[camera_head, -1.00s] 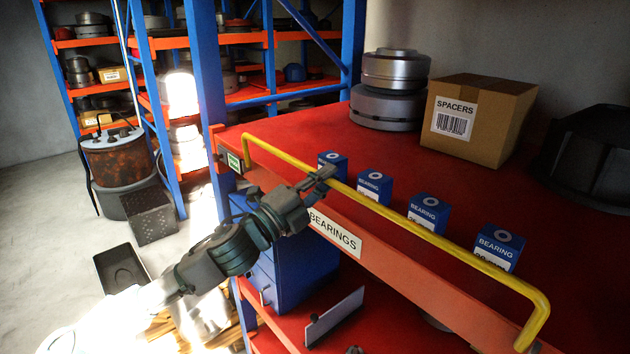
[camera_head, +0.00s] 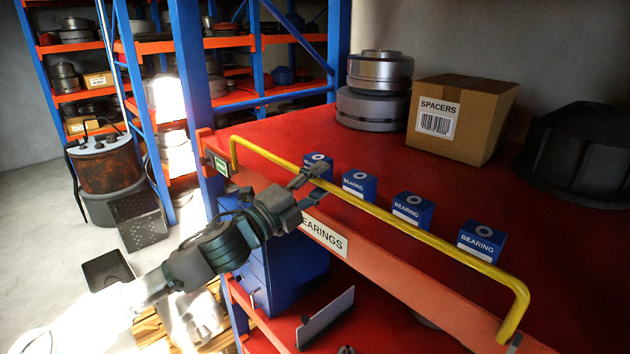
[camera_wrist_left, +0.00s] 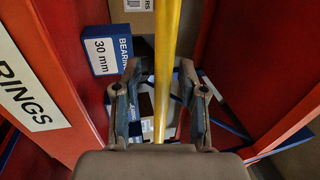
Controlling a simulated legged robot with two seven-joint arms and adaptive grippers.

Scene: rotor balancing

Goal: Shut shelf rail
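The yellow shelf rail (camera_head: 400,232) stands upright along the front edge of the red shelf, in front of the blue bearing boxes. My left gripper (camera_head: 312,188) is at the rail's left part, with one finger on each side of the bar. In the left wrist view the rail (camera_wrist_left: 166,60) runs between the two spread fingers (camera_wrist_left: 160,105), with a gap visible on both sides. The rail's left end post meets the shelf edge near a small green label. My right gripper is not in view.
Several blue bearing boxes (camera_head: 412,211) stand in a row just behind the rail. A spacers carton (camera_head: 475,120), metal rotor parts (camera_head: 378,90) and a dark round part (camera_head: 585,160) stand farther back. A blue cabinet (camera_head: 285,265) is below the shelf.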

